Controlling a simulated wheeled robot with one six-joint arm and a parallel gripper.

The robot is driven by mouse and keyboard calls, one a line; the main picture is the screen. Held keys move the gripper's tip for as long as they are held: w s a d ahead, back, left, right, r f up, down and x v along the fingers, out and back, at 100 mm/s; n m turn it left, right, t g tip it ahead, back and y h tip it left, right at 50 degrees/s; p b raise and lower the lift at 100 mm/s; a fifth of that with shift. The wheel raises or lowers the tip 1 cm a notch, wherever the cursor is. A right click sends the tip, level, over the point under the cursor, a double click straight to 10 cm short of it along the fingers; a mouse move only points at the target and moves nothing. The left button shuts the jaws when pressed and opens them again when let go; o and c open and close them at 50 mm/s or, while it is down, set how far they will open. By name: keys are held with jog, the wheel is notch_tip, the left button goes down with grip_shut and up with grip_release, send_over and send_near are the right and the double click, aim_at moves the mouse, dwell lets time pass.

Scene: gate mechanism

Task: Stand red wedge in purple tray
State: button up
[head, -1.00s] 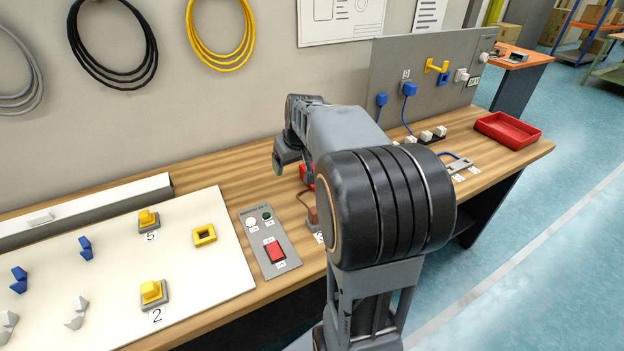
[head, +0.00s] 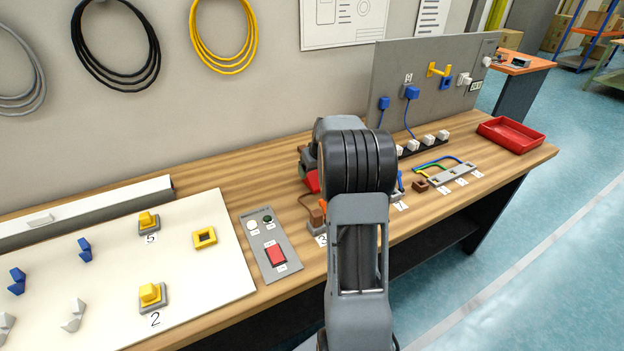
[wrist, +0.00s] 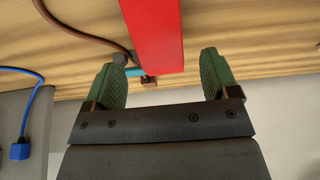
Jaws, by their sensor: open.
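A red block, which I take for the red wedge (wrist: 153,30), fills the upper middle of the wrist view. Its near end lies between the green-padded fingers of my gripper (wrist: 159,62), with gaps visible on both sides. My gripper is open, and I cannot tell how far the block reaches into the jaws. In the head view part of a red object (head: 312,181) shows left of my arm's black joint, which hides the rest and most of my gripper. I see no purple tray in either view.
The wooden bench (head: 225,180) carries a white board (head: 205,275) with yellow and blue pieces, a grey switch panel (head: 270,244), a brown block (head: 316,216), and a wire terminal strip (head: 452,173). A red tray (head: 512,134) sits at the right end. A grey upright panel (head: 435,75) stands behind.

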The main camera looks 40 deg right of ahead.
aim_at(311, 175)
jog(key=shift+p+x, duration=0.3)
jog(key=shift+x, duration=2.3)
jog(key=shift+w, duration=0.1)
jog(key=shift+c, duration=0.2)
jog(key=shift+r, duration=0.1)
jog(key=c, duration=1.1)
